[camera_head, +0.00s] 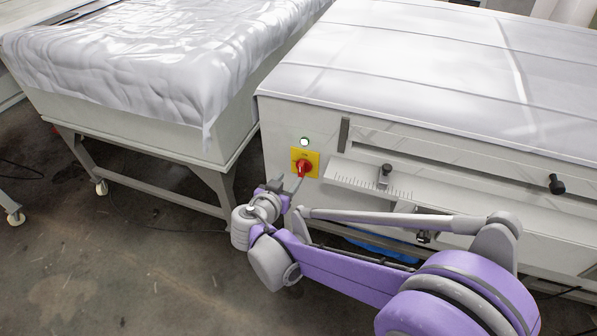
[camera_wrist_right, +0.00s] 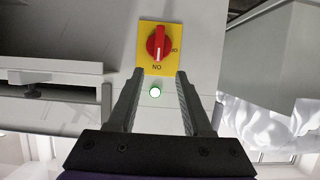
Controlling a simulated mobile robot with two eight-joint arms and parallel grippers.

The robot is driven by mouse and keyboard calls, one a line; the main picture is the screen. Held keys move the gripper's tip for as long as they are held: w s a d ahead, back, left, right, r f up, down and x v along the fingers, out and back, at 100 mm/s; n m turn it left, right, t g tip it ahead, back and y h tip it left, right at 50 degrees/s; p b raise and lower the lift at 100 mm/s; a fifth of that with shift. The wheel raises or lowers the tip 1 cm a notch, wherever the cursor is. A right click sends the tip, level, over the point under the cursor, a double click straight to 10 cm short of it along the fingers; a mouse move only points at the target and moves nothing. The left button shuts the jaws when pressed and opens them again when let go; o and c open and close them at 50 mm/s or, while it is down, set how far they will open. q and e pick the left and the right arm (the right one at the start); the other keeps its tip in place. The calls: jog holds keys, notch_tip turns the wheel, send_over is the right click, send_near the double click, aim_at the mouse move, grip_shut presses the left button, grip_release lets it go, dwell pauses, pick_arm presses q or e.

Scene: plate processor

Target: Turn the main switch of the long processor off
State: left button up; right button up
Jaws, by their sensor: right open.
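The long processor (camera_head: 285,115) is the large pale machine on the right in the head view. Its main switch (camera_head: 303,168) is a red knob on a yellow plate on the front panel. In the right wrist view the red knob (camera_wrist_right: 157,43) stands upright in the picture, in line with lettering that appears as "NO". My right gripper (camera_head: 290,188) is just in front of and below the switch in the head view. In the wrist view its two fingers (camera_wrist_right: 160,72) are apart and empty, with the knob ahead of the gap between the tips. My left gripper is not in view.
A round indicator lamp (camera_head: 304,142) with a green rim glows above the switch. A ruled ledge with a black knob (camera_head: 387,170) juts out to the right. A table covered with silver sheeting (camera_head: 150,60) stands to the left. Floor (camera_head: 100,270) is open at lower left.

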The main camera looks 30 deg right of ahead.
aim_at(300, 168)
jog(key=b+x, duration=0.1)
jog(key=x, duration=0.8)
jog(key=shift+d, duration=0.2)
grip_shut()
